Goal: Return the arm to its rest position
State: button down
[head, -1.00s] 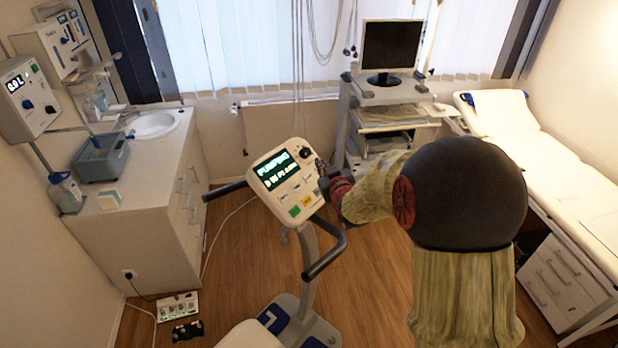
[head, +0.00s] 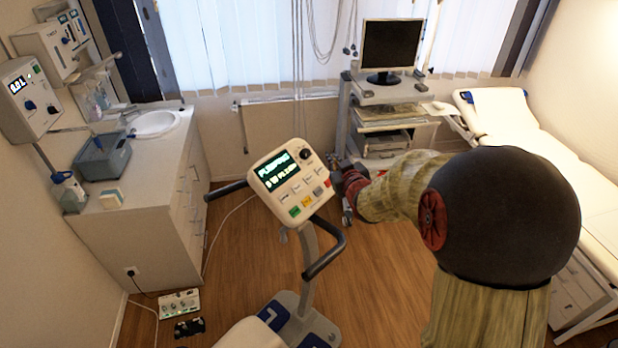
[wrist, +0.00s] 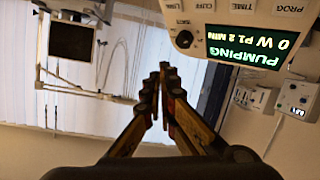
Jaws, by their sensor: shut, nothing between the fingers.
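My arm, with its large black joint (head: 505,215), fills the right part of the head view. My gripper (head: 346,172) is small there, just right of the bike's console (head: 292,182), apart from it, and partly hidden by my arm. In the wrist view my gripper (wrist: 163,82) points away from the camera with its fingers together and nothing between them. The console (wrist: 235,22) shows upside down at the upper right of that view, with a lit "PUMPING" screen.
A monitor cart (head: 372,97) stands by the window behind my gripper. An exam couch (head: 540,150) is at the right, behind my arm. A sink cabinet (head: 150,225) stands at the left. Bare wooden floor (head: 240,260) lies between the cabinet and the bike. Cables hang at the window.

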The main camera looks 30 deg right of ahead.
dwell(0.6)
jog(key=s+f+m+g+b, duration=0.25)
jog(key=s+f+g, duration=0.55)
jog(key=s+f, duration=0.5)
jog(key=s+a+f+n+y+b, duration=0.1)
jog(key=s+a+f+b, duration=0.4)
jog(key=s+a+b, duration=0.5)
jog(key=s+a+f+n+y+b, duration=0.1)
jog(key=s+a+f+b, duration=0.3)
jog(key=s+a+b, duration=0.6)
jog(key=a+y+b, duration=0.1)
jog(key=b, duration=0.4)
jog(key=shift+f+g+b, duration=0.35)
jog(key=shift+f+g, duration=0.05)
